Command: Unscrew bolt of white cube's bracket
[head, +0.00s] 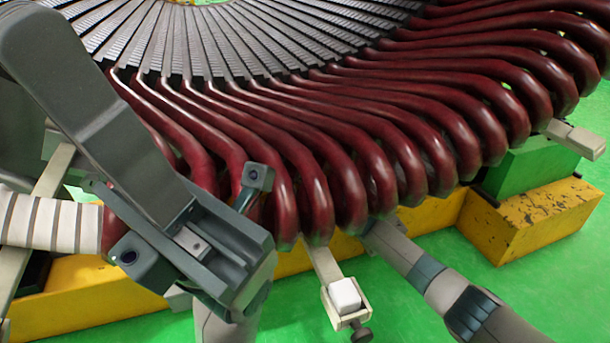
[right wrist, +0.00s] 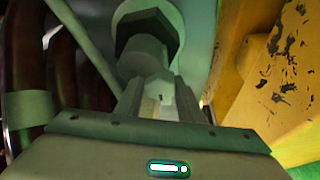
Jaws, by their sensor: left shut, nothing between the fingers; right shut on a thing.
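A white cube (head: 345,295) sits in the end of a cream bracket (head: 320,262) that sticks out from under the red coils at the lower middle. A dark bolt (head: 361,332) shows at the bracket's outer end. My left gripper (head: 192,241) is shut and empty, in front of the coils to the left of the cube. My right arm comes in from the lower right and its end is hidden beneath the coils. In the right wrist view my right gripper (right wrist: 158,88) is shut on a pale end of a bolt-like part with a dark hexagonal head (right wrist: 146,30).
Dark red coils (head: 300,140) of the stator fill the middle and overhang the bracket. Yellow blocks (head: 535,215) and a green block (head: 530,165) stand below. Another bracket (head: 575,137) sticks out at right. Green floor (head: 430,318) is clear around the cube.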

